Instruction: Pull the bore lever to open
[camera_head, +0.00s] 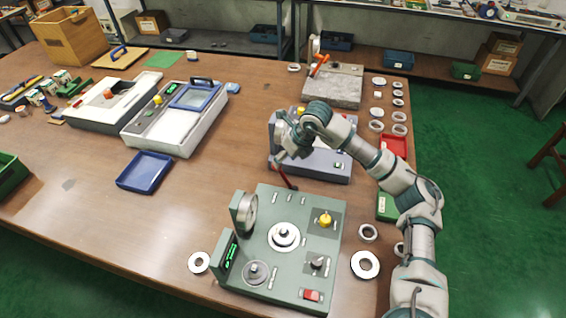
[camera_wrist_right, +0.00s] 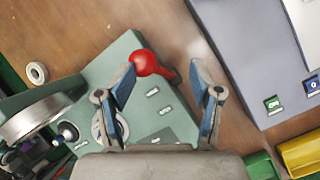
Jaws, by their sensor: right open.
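The green bore gauge machine (camera_head: 262,275) stands at the front of the table, with a round dial, a small green display and a yellow knob on it. Its lever (camera_head: 284,177) rises at the back edge and leans toward the back left. In the right wrist view the lever ends in a red ball (camera_wrist_right: 145,62), which shows between the fingertips, closer to the left one. My right gripper (camera_head: 284,157) is open and empty above the lever's end; it also shows in the wrist view (camera_wrist_right: 164,72). Contact cannot be told. My left gripper is not in view.
A grey-blue machine (camera_head: 325,168) stands just behind the gripper, partly hidden by my right arm. Metal rings (camera_head: 365,264) lie right of the green machine, and one ring (camera_head: 199,262) lies left. A blue tray (camera_head: 146,171) lies farther left, with bare table between.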

